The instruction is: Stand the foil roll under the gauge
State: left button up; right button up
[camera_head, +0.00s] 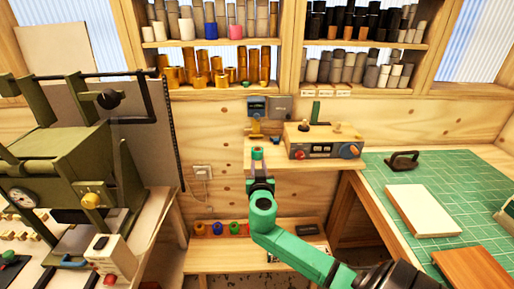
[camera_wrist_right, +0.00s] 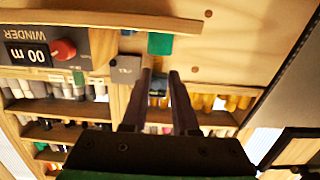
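A small green foil roll (camera_head: 257,153) stands upright on the narrow wooden ledge below the gauge (camera_head: 257,107), a blue-grey box on the back wall with a yellow bracket under it. The green roll also shows in the right wrist view (camera_wrist_right: 160,44), which is upside down. There the gauge (camera_wrist_right: 158,86) appears between my fingers. My right gripper (camera_head: 261,178) is just in front of the roll. In the right wrist view its two dark fingers (camera_wrist_right: 160,73) are apart with nothing between them; the tips appear clear of the roll. My left gripper is out of view.
Several coloured rolls (camera_head: 217,228) lie on the lower shelf. An olive machine (camera_head: 60,165) fills the left; a green cutting mat (camera_head: 450,185) covers the right bench. Shelves of rolls (camera_head: 215,70) line the back.

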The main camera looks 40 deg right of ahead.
aim_at(257, 156)
jog(key=shift+w+d+f+b, duration=0.6)
jog(key=shift+w+d+f, duration=0.35)
jog(key=shift+w, duration=0.1)
jog(key=shift+f+b+x, duration=0.25)
jog(key=shift+b+x, duration=0.25)
jog(key=shift+x, duration=0.8)
jog(key=shift+r+b+x, duration=0.15)
jog(key=shift+b+x, duration=1.15)
jog(key=shift+x, duration=0.35)
jog(key=shift+r+b+x, duration=0.2)
jog(key=shift+b+x, duration=1.1)
jog(key=shift+x, duration=0.35)
jog(key=shift+r+b+x, duration=0.1)
jog(key=shift+b+x, duration=0.85)
jog(key=shift+x, duration=0.15)
jog(key=shift+r+b+x, duration=0.15)
jog(key=shift+b+x, duration=0.75)
jog(key=shift+x, duration=0.25)
jog(key=shift+s+a+p, duration=0.2)
jog(key=shift+a+p, duration=0.15)
jog(key=shift+a, duration=0.05)
jog(key=p+v, duration=0.1)
jog(key=v, duration=0.2)
jog(key=shift+s, duration=0.35)
jog(key=shift+f+p+v, duration=0.1)
jog(key=shift+p+v, duration=0.1)
jog(key=shift+v, duration=0.5)
jog(key=shift+f+p+v, duration=0.15)
jog(key=shift+p+v, duration=0.05)
jog(key=shift+v, duration=0.45)
